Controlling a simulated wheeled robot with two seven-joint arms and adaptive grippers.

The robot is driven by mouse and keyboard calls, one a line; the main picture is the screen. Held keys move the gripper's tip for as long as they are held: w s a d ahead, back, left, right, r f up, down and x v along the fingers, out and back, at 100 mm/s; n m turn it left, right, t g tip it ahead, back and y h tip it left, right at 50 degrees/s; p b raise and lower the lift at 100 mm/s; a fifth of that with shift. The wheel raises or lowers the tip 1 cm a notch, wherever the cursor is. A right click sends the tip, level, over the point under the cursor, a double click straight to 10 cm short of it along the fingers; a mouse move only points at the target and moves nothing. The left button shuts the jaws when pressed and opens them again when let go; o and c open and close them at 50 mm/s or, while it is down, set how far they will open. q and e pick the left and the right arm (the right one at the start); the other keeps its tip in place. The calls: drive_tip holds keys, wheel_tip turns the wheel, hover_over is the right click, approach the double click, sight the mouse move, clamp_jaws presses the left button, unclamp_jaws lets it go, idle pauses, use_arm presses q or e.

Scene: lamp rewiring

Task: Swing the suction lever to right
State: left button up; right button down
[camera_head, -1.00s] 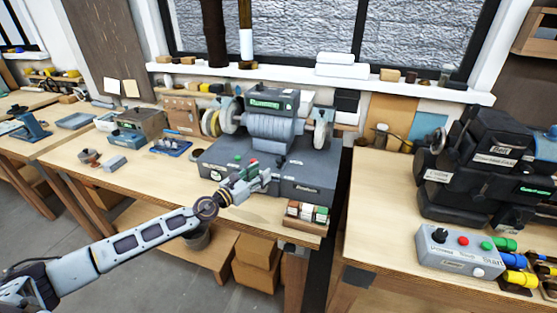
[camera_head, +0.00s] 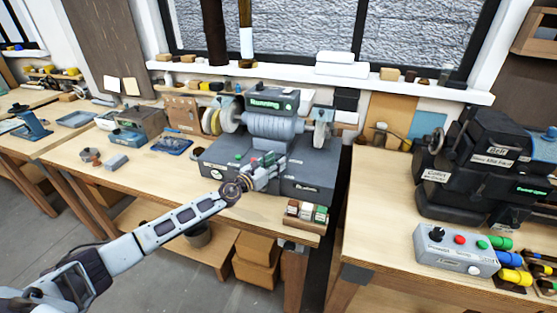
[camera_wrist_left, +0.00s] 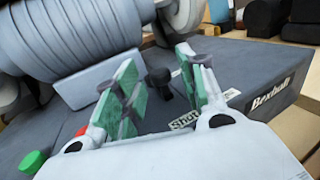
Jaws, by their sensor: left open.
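The grey polishing machine (camera_head: 310,160) stands on the left workbench, with its ribbed motor (camera_head: 272,127) on top. A small black lever knob (camera_wrist_left: 158,77) rises from the machine's dark top in the left wrist view, beside a partly hidden white label (camera_wrist_left: 187,120). I take it for the suction lever; its direction is hard to tell. My left gripper (camera_head: 272,164) is over the machine's top in the head view. In the left wrist view my gripper (camera_wrist_left: 160,88) is open, its green-padded fingers either side of the knob in the picture. Contact is not visible. The right gripper is out of view.
A green button (camera_wrist_left: 32,162) and a red button (camera_wrist_left: 82,131) sit on the machine's top, left of the gripper. The motor is close behind the fingers. Small boxes (camera_head: 305,212) lie at the bench's front edge. A grey control box (camera_head: 455,252) is on the right bench.

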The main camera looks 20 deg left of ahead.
use_arm(q)
drive_tip(key=shift+x, duration=1.05)
clamp_jaws()
